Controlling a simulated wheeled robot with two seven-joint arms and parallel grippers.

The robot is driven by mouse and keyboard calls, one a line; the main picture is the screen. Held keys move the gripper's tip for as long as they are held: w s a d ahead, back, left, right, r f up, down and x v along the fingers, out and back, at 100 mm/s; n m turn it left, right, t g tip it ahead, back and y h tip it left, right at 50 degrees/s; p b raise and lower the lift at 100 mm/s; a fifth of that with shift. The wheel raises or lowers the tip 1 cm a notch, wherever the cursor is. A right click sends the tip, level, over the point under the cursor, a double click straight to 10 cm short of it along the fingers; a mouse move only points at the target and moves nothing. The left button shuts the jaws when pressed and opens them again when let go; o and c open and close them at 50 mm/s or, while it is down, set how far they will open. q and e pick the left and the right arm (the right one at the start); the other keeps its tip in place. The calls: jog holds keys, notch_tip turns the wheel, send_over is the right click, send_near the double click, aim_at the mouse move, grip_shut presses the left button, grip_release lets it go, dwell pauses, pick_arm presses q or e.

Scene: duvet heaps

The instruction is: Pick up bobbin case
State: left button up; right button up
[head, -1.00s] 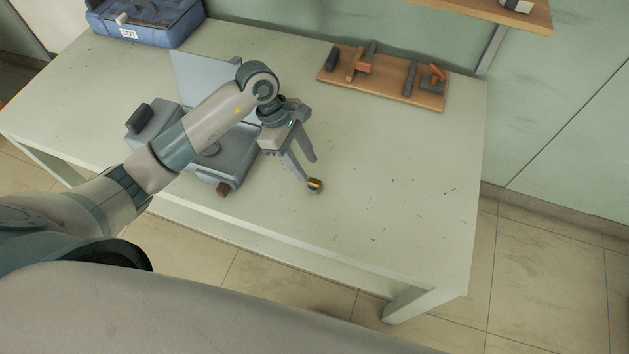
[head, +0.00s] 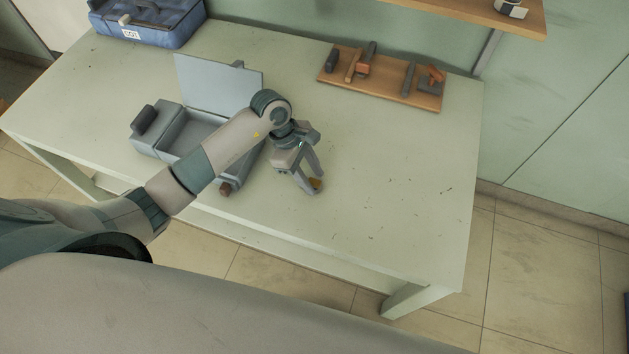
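The bobbin case (head: 317,184) is a small gold and dark piece on the table in the head view, near its front edge. My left gripper (head: 316,185) reaches down over it with its fingers spread. The bobbin case shows between the fingertips, partly hidden by the nearer finger. Whether the fingers touch it cannot be told. My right gripper is not in view.
On the pale table (head: 400,190), a grey box (head: 157,133) with a raised lid (head: 215,82) stands left of the gripper, partly behind my arm. A wooden board (head: 388,85) with tools and a blue case (head: 150,28) are at the back. The table's right side is clear.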

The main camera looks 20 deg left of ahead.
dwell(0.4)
pick_arm(q)
grip_shut()
jog(key=shift+f, duration=0.1)
